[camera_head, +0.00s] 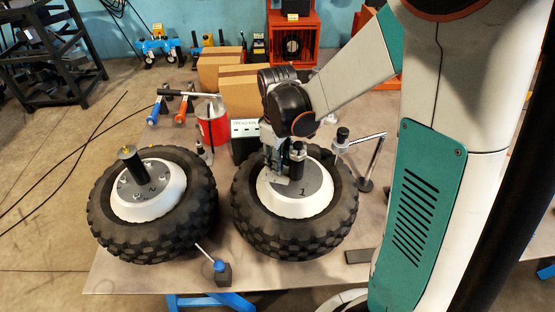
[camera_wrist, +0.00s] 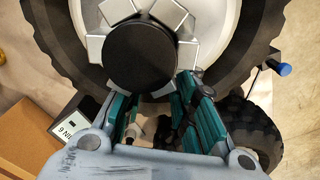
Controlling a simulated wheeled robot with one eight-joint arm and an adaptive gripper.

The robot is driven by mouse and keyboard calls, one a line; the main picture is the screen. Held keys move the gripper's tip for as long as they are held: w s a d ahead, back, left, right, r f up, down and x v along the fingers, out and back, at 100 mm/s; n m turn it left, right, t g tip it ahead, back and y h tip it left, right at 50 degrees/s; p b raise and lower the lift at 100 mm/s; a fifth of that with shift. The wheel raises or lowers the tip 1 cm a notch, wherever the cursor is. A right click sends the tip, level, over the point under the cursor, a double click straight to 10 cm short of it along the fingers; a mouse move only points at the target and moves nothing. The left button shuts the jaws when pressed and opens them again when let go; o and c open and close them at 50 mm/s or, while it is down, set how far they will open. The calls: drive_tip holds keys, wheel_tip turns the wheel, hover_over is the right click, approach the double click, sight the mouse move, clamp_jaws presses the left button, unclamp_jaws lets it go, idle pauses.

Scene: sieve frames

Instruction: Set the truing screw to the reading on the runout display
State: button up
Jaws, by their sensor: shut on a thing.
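The wheel marked 1 (camera_head: 335,216) lies flat on the table with a grey hub plate (camera_head: 314,184). My gripper (camera_head: 286,170) reaches down over the left part of this hub. A black upright knob (camera_head: 298,150) stands there beside the fingers. In the wrist view a round black knob top (camera_wrist: 140,55) sits between pale blocks at the far end of my teal fingers (camera_wrist: 150,100). My gripper looks shut on it; the contact is partly hidden. The display box (camera_head: 244,129) stands behind the wheel; its text is too small to read and is cut off in the wrist view (camera_wrist: 70,127).
A second wheel, marked 2 (camera_head: 152,242), lies to the left with its own black post (camera_head: 131,160). A jointed stand (camera_head: 364,160) is right of wheel 1. A red can (camera_head: 211,124) and cardboard boxes (camera_head: 240,92) stand behind.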

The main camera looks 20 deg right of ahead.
drive_tip(key=o, duration=1.1)
drive_tip(key=shift+w, duration=0.1)
wheel_tip(320, 180, up, 12)
